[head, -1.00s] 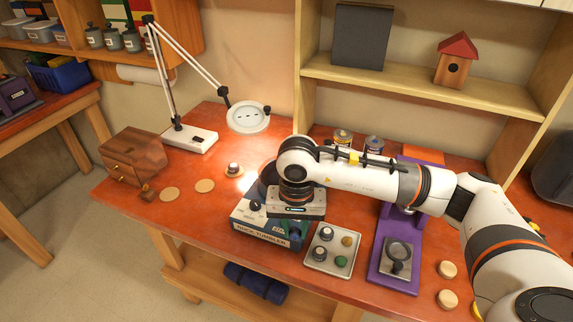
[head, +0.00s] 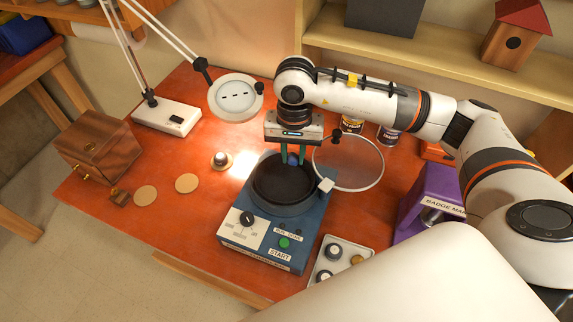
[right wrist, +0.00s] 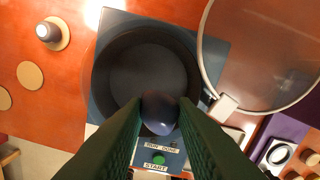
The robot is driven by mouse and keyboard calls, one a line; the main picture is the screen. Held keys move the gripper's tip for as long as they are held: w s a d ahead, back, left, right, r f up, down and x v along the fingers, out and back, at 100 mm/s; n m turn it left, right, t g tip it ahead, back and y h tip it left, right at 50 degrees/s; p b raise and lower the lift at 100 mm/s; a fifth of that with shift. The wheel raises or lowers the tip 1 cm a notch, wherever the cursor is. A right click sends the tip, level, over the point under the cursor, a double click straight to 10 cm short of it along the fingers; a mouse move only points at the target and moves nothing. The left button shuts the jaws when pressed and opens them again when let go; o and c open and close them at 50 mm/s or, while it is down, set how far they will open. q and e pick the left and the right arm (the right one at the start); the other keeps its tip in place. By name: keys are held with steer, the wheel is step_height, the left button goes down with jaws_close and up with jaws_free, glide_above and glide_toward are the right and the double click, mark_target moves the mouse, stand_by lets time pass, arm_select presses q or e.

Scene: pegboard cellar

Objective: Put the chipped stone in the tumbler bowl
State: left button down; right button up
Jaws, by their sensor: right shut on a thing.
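My right gripper (head: 292,156) points down over the far part of the tumbler bowl and is shut on a dark blue-purple stone (head: 292,159). The stone also shows between the fingers in the right wrist view (right wrist: 159,113); I cannot make out a chip on it. The black tumbler bowl (head: 265,196) is open and looks empty in the right wrist view (right wrist: 145,70). It sits in the blue rock tumbler (head: 262,252), which has a dial and a green START button. My left gripper is not in view.
A clear round lid (head: 348,163) stands open right of the bowl. A lamp head (head: 236,97) is behind left. A tray (head: 340,262) and a purple badge maker (head: 425,205) stand at right.

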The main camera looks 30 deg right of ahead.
mark_target(292, 184)
steer(key=shift+f, duration=0.6)
step_height(292, 184, down, 4)
steer(key=shift+r+b, duration=0.1)
steer(key=shift+b, duration=0.7)
steer(key=shift+f, duration=0.5)
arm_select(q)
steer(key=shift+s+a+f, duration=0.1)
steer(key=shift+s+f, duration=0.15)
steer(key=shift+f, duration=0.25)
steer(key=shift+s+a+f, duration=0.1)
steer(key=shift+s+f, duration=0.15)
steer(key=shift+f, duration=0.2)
arm_select(e)
steer(key=o, duration=1)
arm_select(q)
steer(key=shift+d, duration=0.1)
arm_select(e)
steer(key=shift+o, duration=0.2)
step_height(292, 184, up, 11)
steer(key=b, duration=0.3)
steer(key=shift+f, duration=0.15)
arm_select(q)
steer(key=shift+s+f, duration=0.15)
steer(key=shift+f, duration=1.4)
arm_select(e)
steer(key=shift+r, duration=0.7)
steer(key=shift+f, duration=0.1)
